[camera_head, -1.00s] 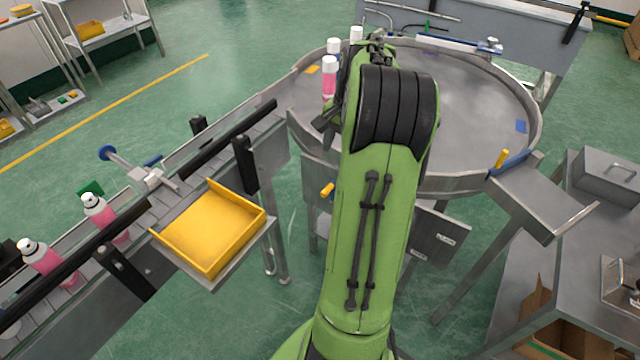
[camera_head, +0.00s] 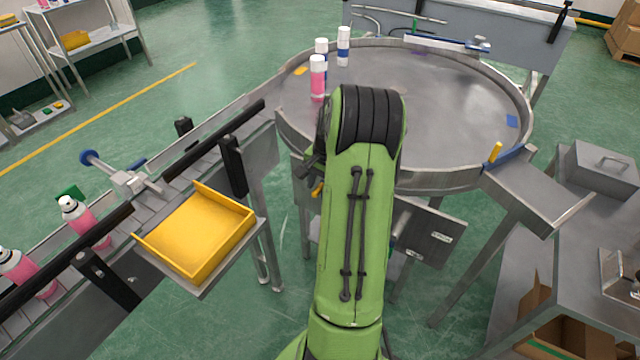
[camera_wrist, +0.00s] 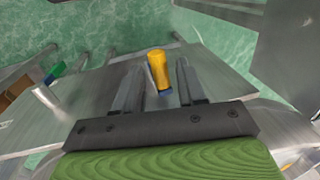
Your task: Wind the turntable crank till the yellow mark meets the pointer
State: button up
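The round metal turntable (camera_head: 440,110) has a yellow mark (camera_head: 300,71) at its far left rim and a blue mark (camera_head: 512,121) at its right. An upright yellow peg (camera_head: 494,152), seemingly the pointer, stands at the right front rim by the outlet chute. The yellow crank handle (camera_head: 317,188) shows beside my arm under the turntable's left front, mostly hidden. In the wrist view my gripper (camera_wrist: 159,72) is open, with the yellow handle (camera_wrist: 158,68) between or just beyond its fingertips. Gaps show on both sides of the handle. My arm hides the gripper in the head view.
Pink and blue cans (camera_head: 317,80) with white caps stand on the turntable's left. A conveyor (camera_head: 150,205) with pink cans and a yellow tray (camera_head: 195,235) lie to the left. A steel bench (camera_head: 590,240) with a grey box (camera_head: 600,168) is at right.

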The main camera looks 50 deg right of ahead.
grip_shut()
